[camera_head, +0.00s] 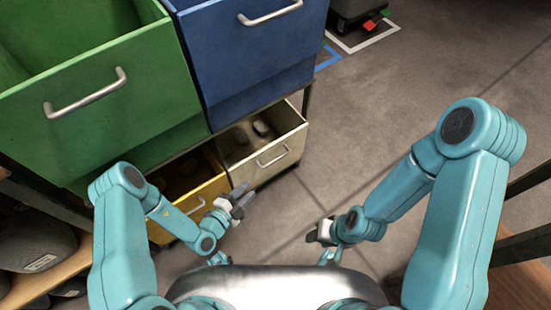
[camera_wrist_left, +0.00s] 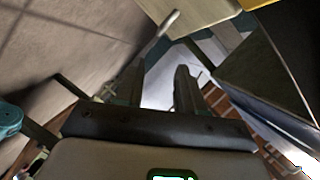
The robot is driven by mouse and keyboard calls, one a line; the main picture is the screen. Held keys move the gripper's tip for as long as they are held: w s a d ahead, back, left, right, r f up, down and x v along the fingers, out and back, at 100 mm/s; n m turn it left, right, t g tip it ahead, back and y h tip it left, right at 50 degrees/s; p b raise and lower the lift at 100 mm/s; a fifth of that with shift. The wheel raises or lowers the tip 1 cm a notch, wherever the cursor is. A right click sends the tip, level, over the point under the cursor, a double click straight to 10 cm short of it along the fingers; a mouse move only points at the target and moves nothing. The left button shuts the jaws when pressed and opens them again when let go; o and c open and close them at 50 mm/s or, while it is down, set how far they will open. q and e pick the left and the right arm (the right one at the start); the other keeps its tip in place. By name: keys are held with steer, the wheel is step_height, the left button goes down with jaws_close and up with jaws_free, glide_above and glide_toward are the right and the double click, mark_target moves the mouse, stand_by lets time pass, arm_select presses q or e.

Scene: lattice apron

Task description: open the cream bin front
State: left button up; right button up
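The cream bin (camera_head: 292,128) sits low in the rack at the right. Its top is open and shows grey lumps inside; it stands out from the rack. Its front carries a pale bar handle (camera_head: 272,156). My left gripper (camera_head: 241,196) is below and left of that handle, apart from it, with nothing held. In the left wrist view the two fingers (camera_wrist_left: 160,88) stand apart, and the cream front (camera_wrist_left: 195,10) and handle (camera_wrist_left: 168,22) show beyond them at the top. My right gripper (camera_head: 314,234) is low near the middle; its finger gap is unclear.
A yellow bin (camera_head: 190,205) is left of the cream one. A large green bin (camera_head: 95,100) and a blue bin (camera_head: 250,50) are above, both with bar handles. A wooden shelf with dark items (camera_head: 35,245) is at lower left. The floor (camera_head: 350,130) to the right is clear.

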mark_target(273, 162)
arm_select(q)
steer(key=b+x, duration=0.7)
steer(key=x, duration=0.9)
steer(key=shift+w+a+b, duration=0.1)
steer(key=shift+b, duration=0.3)
jaws_close()
